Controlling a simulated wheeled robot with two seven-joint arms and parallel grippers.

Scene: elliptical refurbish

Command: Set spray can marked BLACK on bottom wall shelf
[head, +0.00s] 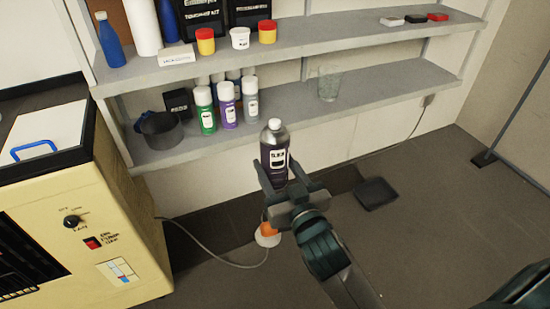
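A dark spray can (274,150) with a silver top and a white label stands nearly upright in the middle of the head view; its label text is too small to read. My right gripper (284,178) is shut on its lower part, holding it in the air in front of the lower wall shelf (290,119). The fingers hide the can's base. On that shelf stand a green-label can (205,112), a purple-label can (227,108) and a grey can (250,102), with more cans behind. My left gripper is out of view.
The lower shelf also holds a dark round pot (160,132), a black box (178,103) and a clear glass (329,84). Bare shelf lies between the grey can and the glass. The upper shelf (330,40) overhangs it. A yellow machine (105,215) stands at left.

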